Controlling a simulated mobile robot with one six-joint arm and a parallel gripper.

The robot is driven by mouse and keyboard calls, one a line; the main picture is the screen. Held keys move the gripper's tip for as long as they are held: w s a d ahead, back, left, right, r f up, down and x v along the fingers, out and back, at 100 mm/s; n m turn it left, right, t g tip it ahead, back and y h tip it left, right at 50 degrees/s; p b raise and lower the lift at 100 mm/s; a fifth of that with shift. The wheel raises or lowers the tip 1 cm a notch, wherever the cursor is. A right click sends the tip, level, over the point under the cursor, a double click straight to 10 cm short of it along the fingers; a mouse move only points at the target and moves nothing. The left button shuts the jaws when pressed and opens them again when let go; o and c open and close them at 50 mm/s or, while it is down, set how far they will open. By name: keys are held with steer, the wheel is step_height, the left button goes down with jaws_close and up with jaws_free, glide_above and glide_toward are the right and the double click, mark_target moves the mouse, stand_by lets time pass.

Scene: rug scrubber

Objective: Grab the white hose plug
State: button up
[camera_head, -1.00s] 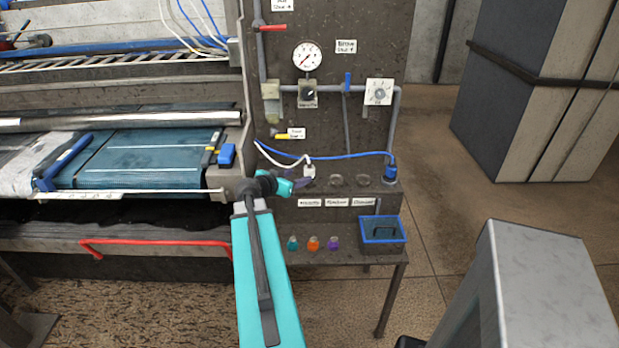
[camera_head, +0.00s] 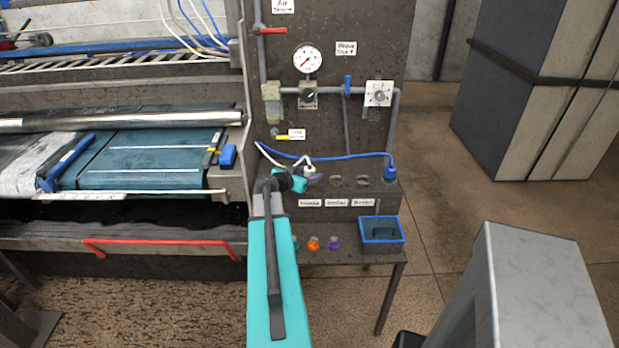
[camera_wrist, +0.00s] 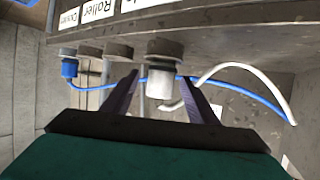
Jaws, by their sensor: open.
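The white hose plug (camera_head: 310,169) sits in the leftmost socket on the ledge of the grey panel, with its white hose curving away to the left. In the wrist view the white plug (camera_wrist: 159,84) hangs below its round socket in the upside-down picture. My gripper (camera_head: 308,180) is at the plug in the head view, its tips partly hidden by my arm. In the wrist view my gripper (camera_wrist: 163,82) is open, with one dark finger on each side of the plug. The fingers look apart from the plug; whether either touches it I cannot tell.
A blue plug (camera_head: 390,172) with a blue hose sits in the right end socket. Empty sockets lie between. Below are small coloured bottles (camera_head: 314,243) and a blue-rimmed bin (camera_head: 382,229). The roller machine (camera_head: 130,160) stands left, close to my arm.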

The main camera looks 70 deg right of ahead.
mark_target(313, 171)
steer(key=shift+s+d, duration=0.1)
steer(key=shift+p+x, duration=0.75)
steer(key=shift+x, duration=0.1)
steer(key=shift+w+p+x, duration=0.2)
steer(key=shift+p+x, duration=0.4)
steer(key=shift+x, duration=0.5)
steer(key=shift+s+d+f, duration=0.25)
steer(key=shift+d, duration=0.25)
steer(key=c, duration=1.3)
